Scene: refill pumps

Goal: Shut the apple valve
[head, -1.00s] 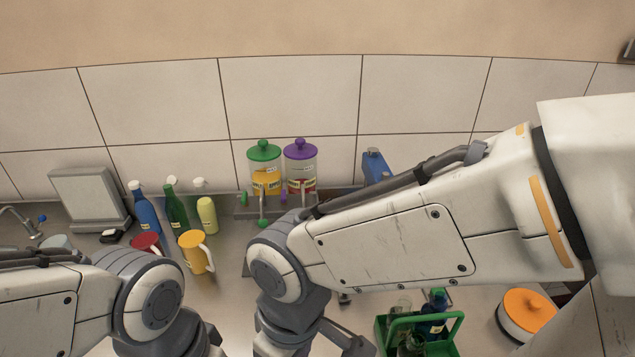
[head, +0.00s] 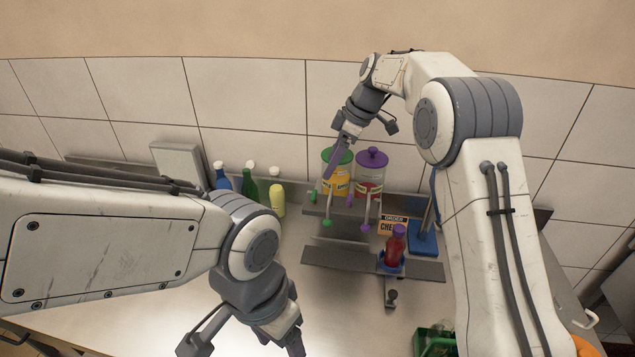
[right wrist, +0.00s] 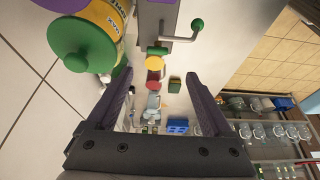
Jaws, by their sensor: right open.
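Two dispensers stand side by side: one with a green lid and yellow contents (head: 338,187), one with a purple lid and red contents (head: 372,162). My right gripper (head: 331,172) is open and empty, in front of the green-lidded dispenser and above the green knob. In the right wrist view that green knob (right wrist: 197,24) is beyond the fingers, apart from them. My left gripper (head: 295,343) is low at the bottom edge, partly cut off.
Several bottles, including a yellow-green one (head: 278,200), stand left. A green crate (head: 425,336) is at lower right.

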